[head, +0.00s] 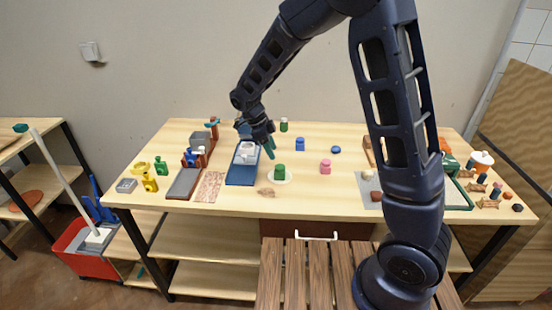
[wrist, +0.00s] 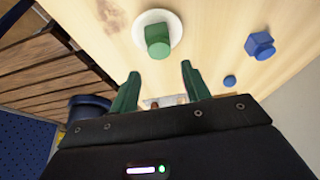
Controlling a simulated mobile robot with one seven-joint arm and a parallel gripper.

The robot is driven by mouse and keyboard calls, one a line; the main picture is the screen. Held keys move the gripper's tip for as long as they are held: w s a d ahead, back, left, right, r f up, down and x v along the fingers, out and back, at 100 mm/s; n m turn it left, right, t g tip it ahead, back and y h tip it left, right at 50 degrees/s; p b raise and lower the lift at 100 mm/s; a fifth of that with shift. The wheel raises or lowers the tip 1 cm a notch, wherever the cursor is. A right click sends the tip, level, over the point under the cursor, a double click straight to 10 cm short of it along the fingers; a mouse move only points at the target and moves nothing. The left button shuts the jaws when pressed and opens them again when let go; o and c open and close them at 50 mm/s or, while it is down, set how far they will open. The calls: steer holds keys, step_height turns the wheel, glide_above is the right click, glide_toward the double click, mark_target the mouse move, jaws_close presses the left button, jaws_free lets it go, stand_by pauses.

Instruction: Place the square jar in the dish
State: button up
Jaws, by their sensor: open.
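A green jar (head: 280,171) stands upright on a round white dish (head: 289,178) near the middle of the table. In the wrist view the green jar (wrist: 158,40) has a squarish body and sits within the rim of the white dish (wrist: 177,27). My gripper (head: 270,151) is above the table, behind and slightly left of the dish. In the wrist view its green fingers (wrist: 160,82) are spread apart with nothing held between them. The jar is beyond the fingertips, apart from them.
A blue jar (head: 300,145), a pink jar (head: 325,167) and a flat blue disc (head: 336,150) stand right of the dish. A blue tray (head: 240,178) with a white object lies close left. Another green jar (head: 284,126) stands behind. Bare table lies between them.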

steer(key=s+d+r+n+y, duration=0.15)
steer(key=d+r+n, duration=0.25)
steer(key=d+r, duration=0.45)
steer(key=s+d+r+n+y, duration=0.15)
steer(key=d+r+n, duration=0.35)
steer(key=d, duration=0.7)
steer(key=s+d+r+n+t, duration=0.2)
steer(key=s+d+r+n, duration=0.1)
steer(key=s+d, duration=0.4)
steer(key=s+d+r+n+t+y, duration=0.1)
steer(key=s+d+r+n+t, duration=0.1)
steer(key=s+d+n, duration=0.4)
steer(key=shift+s+d+r+t, duration=0.3)
steer(key=shift+s+d+r, duration=0.2)
steer(key=shift+d, duration=0.4)
